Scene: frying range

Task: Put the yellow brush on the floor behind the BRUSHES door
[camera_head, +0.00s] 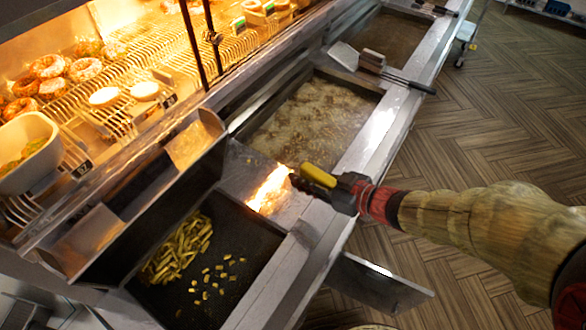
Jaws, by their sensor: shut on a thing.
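The yellow brush (318,175) shows as a short yellow piece at the end of my arm, above the fryer's metal deck. My gripper (312,185), dark with a red band behind it, is shut on the brush; its fingers are mostly hidden. A grey door panel (378,284) stands open from the fryer front, low at the lower right, with its edge sticking out over the floor. No BRUSHES label is readable on it. The space behind it is hidden by the counter edge. The brown patterned floor (470,130) shows to the right.
A bright orange-white patch, flame or glare, lies on the deck (270,190) beside the brush. Oil vats (310,118), a scoop (345,56) and a fries bin (235,255) line the counter. A heated doughnut rack stands left. Floor at right is largely clear.

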